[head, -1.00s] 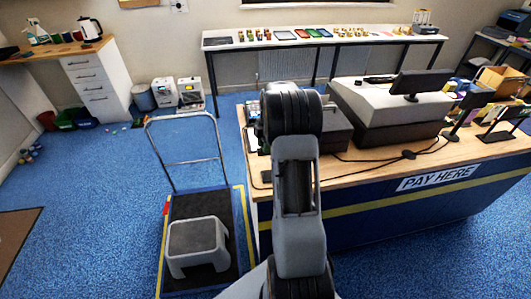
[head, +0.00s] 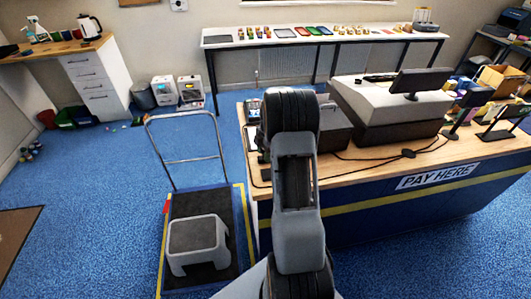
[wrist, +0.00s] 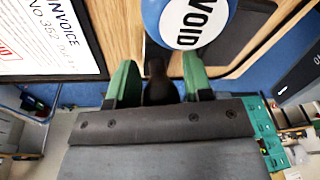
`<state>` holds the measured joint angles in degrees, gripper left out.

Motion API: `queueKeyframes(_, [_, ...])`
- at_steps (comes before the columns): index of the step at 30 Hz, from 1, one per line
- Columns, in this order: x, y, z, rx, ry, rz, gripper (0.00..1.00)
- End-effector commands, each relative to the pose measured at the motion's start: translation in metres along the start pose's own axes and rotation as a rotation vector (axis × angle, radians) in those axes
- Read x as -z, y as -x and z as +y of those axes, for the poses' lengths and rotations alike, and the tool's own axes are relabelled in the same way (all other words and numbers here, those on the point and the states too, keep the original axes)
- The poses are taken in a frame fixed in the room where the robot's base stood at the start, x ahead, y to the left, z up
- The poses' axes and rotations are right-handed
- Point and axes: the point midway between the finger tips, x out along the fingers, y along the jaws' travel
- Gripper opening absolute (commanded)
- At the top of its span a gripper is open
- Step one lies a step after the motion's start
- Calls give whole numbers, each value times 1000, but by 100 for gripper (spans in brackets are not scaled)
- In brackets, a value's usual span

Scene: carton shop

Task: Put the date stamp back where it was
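My gripper (wrist: 160,78) shows in the wrist view with two green fingertips spread a little apart. A dark, knob-like piece (wrist: 160,84) stands between them, nearly filling the gap; I cannot tell whether the fingers touch it. A blue round thing with a white VOID label (wrist: 187,22) lies just beyond, at the top of the view. I cannot tell whether it and the dark piece are one object. No date stamp can be made out for sure. In the head view, my arm hides the gripper over the left end of the counter (head: 395,160).
A framed INVOICE sheet (wrist: 50,35) lies left of the fingers, over the wood top. On the counter stand a monitor (head: 420,84) on a till, cables and a small keypad device (head: 254,110). A trolley with a grey step stool (head: 198,240) stands left of it.

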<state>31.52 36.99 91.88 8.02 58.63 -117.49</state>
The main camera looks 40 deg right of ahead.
Motion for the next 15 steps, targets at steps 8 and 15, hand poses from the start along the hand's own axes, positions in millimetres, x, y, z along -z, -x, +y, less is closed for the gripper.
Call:
queueKeyframes(8, [0,0,0,0,0,0,58])
queueKeyframes(15, [0,10,0,-3,0,-1,58])
